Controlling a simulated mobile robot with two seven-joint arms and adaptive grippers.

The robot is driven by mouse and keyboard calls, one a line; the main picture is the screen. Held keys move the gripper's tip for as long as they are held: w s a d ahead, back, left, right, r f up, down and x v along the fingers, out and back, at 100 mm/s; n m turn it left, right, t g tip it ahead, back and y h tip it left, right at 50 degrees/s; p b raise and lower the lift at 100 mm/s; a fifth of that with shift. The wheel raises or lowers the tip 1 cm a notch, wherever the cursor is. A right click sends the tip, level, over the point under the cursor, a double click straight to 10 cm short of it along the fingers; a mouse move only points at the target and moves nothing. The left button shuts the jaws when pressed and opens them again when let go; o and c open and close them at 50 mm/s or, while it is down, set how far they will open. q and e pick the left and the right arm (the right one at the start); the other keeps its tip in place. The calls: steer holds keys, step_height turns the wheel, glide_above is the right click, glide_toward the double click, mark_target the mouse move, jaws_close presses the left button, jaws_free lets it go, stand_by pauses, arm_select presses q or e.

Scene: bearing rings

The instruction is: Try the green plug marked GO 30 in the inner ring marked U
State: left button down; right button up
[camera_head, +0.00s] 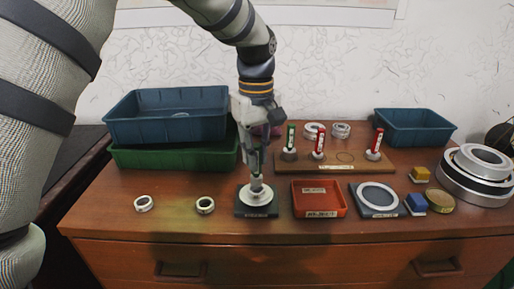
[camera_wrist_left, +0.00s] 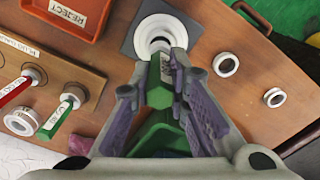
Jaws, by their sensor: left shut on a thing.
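My left gripper (camera_head: 256,168) is shut on a green-handled plug (camera_wrist_left: 159,88), upright above the dark square pad (camera_head: 242,211). The plug's handle also shows below the fingers in the head view (camera_head: 256,177). A pale ring (camera_head: 268,197) lies on the pad, and it shows in the left wrist view (camera_wrist_left: 146,31). The plug's metal end is at the ring's middle; I cannot tell how deep it sits. The markings on plug and ring are not readable. My right gripper is not in view.
Two small rings (camera_head: 143,203) (camera_head: 205,205) lie at the left front. A wooden rack (camera_head: 340,168) holds a green plug (camera_head: 291,137) and two red ones. A red REJECT tray (camera_wrist_left: 68,16) and a grey pad with a large ring (camera_head: 377,196) stand right. Bins (camera_head: 170,115) are behind.

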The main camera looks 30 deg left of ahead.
mark_target(257, 145)
arm_select(q)
steer(key=shift+f, duration=0.15)
stand_by(0.5)
steer(key=shift+f, duration=1.05)
steer(key=shift+r, duration=3.2)
